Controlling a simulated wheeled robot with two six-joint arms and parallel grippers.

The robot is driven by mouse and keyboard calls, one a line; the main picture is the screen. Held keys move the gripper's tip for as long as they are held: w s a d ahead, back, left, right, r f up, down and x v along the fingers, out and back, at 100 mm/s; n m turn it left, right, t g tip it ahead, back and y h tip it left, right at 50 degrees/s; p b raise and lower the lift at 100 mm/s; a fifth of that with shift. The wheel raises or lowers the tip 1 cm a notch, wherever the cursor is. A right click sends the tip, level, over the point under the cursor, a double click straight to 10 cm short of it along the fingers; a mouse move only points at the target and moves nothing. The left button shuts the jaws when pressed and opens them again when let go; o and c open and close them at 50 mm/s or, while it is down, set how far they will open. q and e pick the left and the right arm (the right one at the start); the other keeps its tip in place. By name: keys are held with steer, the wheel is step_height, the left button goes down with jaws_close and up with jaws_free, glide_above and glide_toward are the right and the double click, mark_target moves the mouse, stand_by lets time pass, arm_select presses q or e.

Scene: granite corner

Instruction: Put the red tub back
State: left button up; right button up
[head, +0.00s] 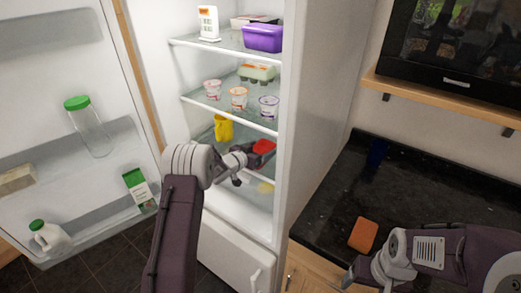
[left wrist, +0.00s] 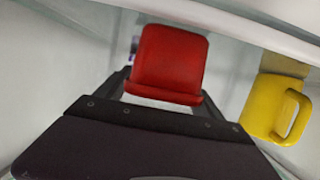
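The red tub (head: 263,147) is inside the open fridge, on the level of the lower glass shelf. It fills the middle of the left wrist view (left wrist: 170,60). My left gripper (head: 247,158) reaches into the fridge, with its fingers at both sides of the tub's near end, and looks shut on it. The contact itself is partly hidden, and I cannot tell whether the tub touches the shelf. My right gripper (head: 350,282) is low at the right, by the counter's front edge; its fingers are cut off by the frame edge.
A yellow jug (head: 223,129) stands close left of the tub and shows in the left wrist view (left wrist: 275,108). Yogurt cups (head: 238,99) and an egg carton (head: 257,72) are on the shelf above. The open fridge door (head: 60,125) is left. An orange sponge (head: 363,235) lies on the dark counter.

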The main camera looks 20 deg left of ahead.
arm_select(q)
steer(key=shift+o, duration=0.2)
steer(key=shift+r, duration=0.1)
steer(key=shift+s+a+r, duration=0.1)
steer(key=shift+s, duration=0.05)
steer(key=v, duration=1.1)
steer(key=shift+s+r, duration=0.2)
steer(key=shift+s, duration=0.1)
steer(key=s+d+f+n+g+y, duration=0.1)
steer(key=s+d+f+g, duration=0.1)
steer(key=s, duration=0.8)
steer(key=s+d+f+n+g+y, duration=0.1)
steer(key=s+f+g, duration=0.3)
steer(key=s, duration=0.5)
steer(key=s+d+f+n+g+y, duration=0.2)
steer(key=s+g, duration=0.4)
steer(key=s, duration=0.4)
steer(key=shift+s+d+f+g+y, duration=0.3)
steer(key=shift+s+d+f+y, duration=0.05)
steer(key=shift+d+f+y, duration=0.1)
